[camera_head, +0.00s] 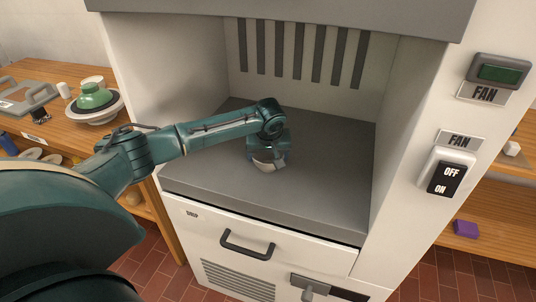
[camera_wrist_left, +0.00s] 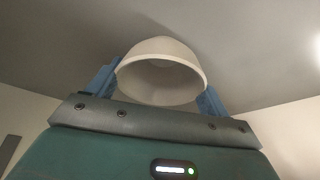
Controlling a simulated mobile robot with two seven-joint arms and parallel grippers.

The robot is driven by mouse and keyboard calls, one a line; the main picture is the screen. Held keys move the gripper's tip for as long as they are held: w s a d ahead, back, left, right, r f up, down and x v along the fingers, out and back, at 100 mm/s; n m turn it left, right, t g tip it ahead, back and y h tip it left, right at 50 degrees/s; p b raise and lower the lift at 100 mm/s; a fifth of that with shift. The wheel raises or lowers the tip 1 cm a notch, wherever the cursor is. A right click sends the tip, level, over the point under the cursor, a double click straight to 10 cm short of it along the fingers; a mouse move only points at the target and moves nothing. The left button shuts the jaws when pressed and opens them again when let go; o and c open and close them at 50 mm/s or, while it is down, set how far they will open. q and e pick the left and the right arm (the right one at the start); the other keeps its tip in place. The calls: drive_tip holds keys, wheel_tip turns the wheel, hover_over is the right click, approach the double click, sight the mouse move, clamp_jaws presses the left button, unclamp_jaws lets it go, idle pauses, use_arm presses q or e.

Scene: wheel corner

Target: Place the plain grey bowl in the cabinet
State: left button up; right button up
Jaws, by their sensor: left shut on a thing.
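The plain pale grey bowl (camera_head: 265,166) is inside the open cabinet, just over or on its grey floor (camera_head: 215,178); I cannot tell whether it touches. My left gripper (camera_head: 270,157) points down into the cabinet and hides much of the bowl. In the left wrist view, the bowl (camera_wrist_left: 160,75) sits between the two blue fingers of my left gripper (camera_wrist_left: 158,90), which is shut on it. The bowl's hollow side faces the wrist camera. My right gripper is not in view.
The cabinet has side walls, a slotted back wall (camera_head: 300,55) and a front edge over a handled drawer (camera_head: 247,244). Its floor is clear around the bowl. A wooden table (camera_head: 65,130) with a green-topped item (camera_head: 94,99) stands left. A fan switch (camera_head: 445,175) is on the right panel.

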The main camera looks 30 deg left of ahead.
use_arm(q)
drive_tip(key=o, duration=1)
drive_tip(key=shift+o, duration=0.2)
drive_tip(key=p+v, duration=0.1)
drive_tip(key=v, duration=1.1)
